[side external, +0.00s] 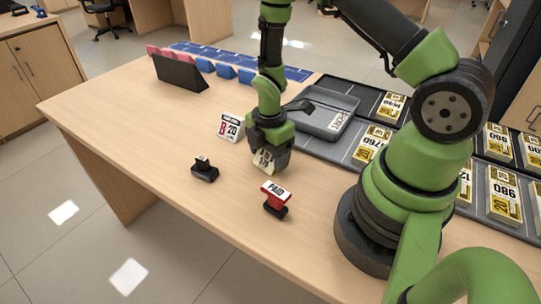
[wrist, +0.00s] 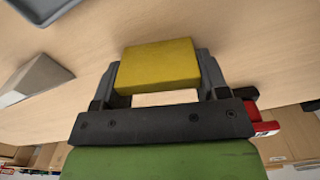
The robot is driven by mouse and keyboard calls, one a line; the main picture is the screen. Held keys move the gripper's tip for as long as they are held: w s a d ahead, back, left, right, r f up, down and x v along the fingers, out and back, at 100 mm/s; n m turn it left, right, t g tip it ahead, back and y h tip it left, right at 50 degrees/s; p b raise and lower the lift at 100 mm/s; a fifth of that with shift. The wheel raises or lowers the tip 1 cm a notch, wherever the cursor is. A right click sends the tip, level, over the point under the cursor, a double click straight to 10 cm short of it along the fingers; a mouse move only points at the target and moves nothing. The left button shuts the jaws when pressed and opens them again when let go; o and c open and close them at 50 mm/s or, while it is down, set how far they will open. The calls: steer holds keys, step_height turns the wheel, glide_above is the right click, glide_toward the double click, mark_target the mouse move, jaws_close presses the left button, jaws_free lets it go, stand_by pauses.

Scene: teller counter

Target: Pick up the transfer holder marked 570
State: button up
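My gripper (side external: 268,150) points down over the middle of the counter. Its fingers are shut on a yellow block-shaped holder with a pale printed label (side external: 263,162). In the wrist view the plain yellow face of the holder (wrist: 158,65) fills the space between the two fingers of my gripper (wrist: 158,75). The label is partly hidden by the fingers and too small to read, so I cannot tell whether it says 570. I cannot tell whether the holder touches the counter.
A red PAID stamp (side external: 274,197) and a black stamp (side external: 204,170) stand in front. A B 20 card (side external: 230,127) stands left of the gripper. A grey tray (side external: 322,130) lies behind. Labelled holders (side external: 371,143) sit in dark racks at right. The counter's left front is clear.

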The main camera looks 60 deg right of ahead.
steer(key=shift+c, duration=1.4)
steer(key=shift+r, duration=0.15)
